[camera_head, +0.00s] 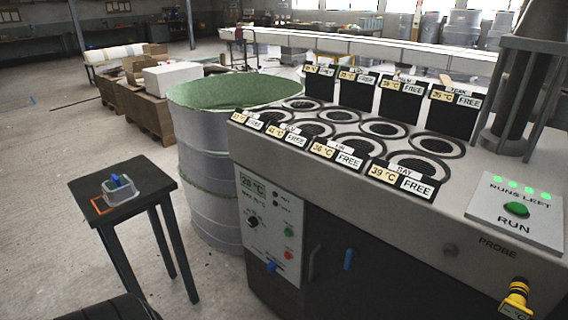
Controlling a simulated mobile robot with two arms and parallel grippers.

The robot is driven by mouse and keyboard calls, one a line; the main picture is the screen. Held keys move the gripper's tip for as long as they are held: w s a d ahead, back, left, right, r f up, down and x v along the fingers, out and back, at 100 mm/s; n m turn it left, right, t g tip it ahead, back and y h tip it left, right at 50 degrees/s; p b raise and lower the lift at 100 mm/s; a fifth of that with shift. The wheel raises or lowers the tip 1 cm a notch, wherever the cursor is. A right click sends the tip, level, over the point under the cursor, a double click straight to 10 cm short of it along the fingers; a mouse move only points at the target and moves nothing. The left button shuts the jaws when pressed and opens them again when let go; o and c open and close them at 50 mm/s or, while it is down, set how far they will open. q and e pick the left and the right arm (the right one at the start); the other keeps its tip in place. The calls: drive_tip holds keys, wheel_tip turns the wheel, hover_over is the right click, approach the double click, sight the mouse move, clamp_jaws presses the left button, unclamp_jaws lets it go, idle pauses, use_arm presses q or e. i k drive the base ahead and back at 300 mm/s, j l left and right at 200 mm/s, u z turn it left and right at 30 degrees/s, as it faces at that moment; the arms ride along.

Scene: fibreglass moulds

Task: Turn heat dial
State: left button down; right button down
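The heat dial looks to be the black round knob (253,221) on the pale control panel (262,240) at the left end of the machine's front. A small display (252,187) above it appears to read 28 °C. A green button (289,231) and a red button (288,255) sit to the right of the knob. A blue piece (271,266) sticks out at the panel's lower edge. The knob's exact setting is too small to read. Neither of my grippers is in view, and nothing touches the knob.
The machine top (300,142) holds several round wells with temperature signs marked FREE. A RUN box (517,211) and a yellow probe (515,298) are at the right. A dark stool (148,178) bearing a small tray (121,194) stands left; a drum (208,200) stands behind. Floor between stool and panel is clear.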

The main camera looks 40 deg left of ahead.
sight(253, 222)
drive_tip(key=u, duration=1.55)
